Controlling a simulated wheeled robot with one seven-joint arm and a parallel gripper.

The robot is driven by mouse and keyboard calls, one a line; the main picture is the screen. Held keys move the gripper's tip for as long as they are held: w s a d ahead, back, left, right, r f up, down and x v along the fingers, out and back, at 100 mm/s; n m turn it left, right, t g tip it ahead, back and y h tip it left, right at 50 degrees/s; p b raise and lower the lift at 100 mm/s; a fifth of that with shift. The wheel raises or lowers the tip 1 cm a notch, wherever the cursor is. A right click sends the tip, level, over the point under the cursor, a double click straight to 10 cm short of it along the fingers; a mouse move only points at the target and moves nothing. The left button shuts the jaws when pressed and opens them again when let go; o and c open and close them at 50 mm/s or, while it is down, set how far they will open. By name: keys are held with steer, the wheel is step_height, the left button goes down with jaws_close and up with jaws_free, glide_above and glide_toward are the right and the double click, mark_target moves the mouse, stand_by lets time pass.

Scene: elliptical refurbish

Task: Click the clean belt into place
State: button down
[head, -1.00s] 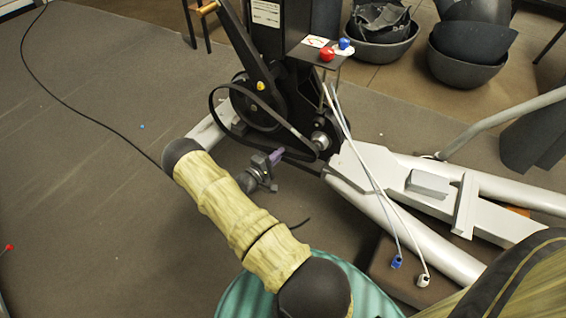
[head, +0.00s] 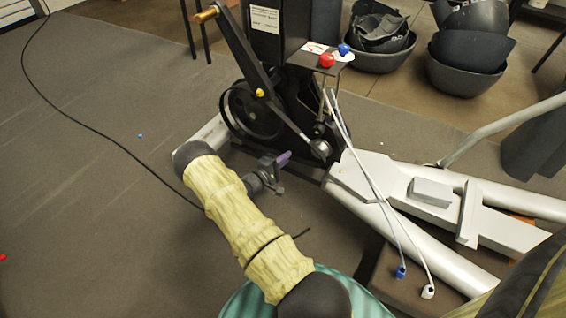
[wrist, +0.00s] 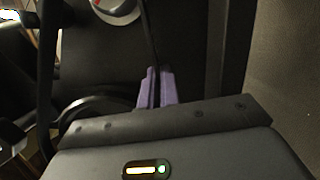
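The black belt (wrist: 149,38) runs as a thin dark strip down between my gripper's purple fingers in the wrist view. My gripper (wrist: 157,84) is close to shut, with the strip pinched between its fingers. In the head view my gripper (head: 283,159) is low in front of the machine, left of the small silver pulley (head: 320,149). The large dark wheel (head: 250,112) stands behind and left of it. The belt is hard to tell from the dark wheel and frame in the head view; whether it sits on either pulley is unclear.
Red (head: 327,60) and blue (head: 343,49) knobs sit on a small shelf. White and blue cables hang over the pale frame (head: 400,190). Dark bins (head: 467,68) stand behind. Floor at left is mostly clear.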

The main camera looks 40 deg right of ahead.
steer(key=shift+w+d+b, duration=0.3)
steer(key=shift+d+b, duration=0.05)
steer(key=shift+d, duration=0.3)
steer(key=shift+w+d+b, duration=0.25)
steer(key=shift+d+b, duration=0.05)
steer(key=shift+d, duration=0.35)
steer(key=shift+w+d, duration=0.15)
steer(key=shift+d, duration=0.3)
stand_by(0.7)
steer(key=c, duration=1.6)
jaws_free()
steer(key=shift+o, duration=0.2)
steer(key=shift+a, duration=0.1)
steer(key=s+a+p, duration=0.2)
steer(key=a+p, duration=0.4)
steer(key=a, duration=1.1)
steer(key=shift+s+f+p, duration=0.25)
steer(key=shift+f+p, duration=0.05)
steer(key=shift+p, duration=0.1)
steer(key=shift+r, duration=0.1)
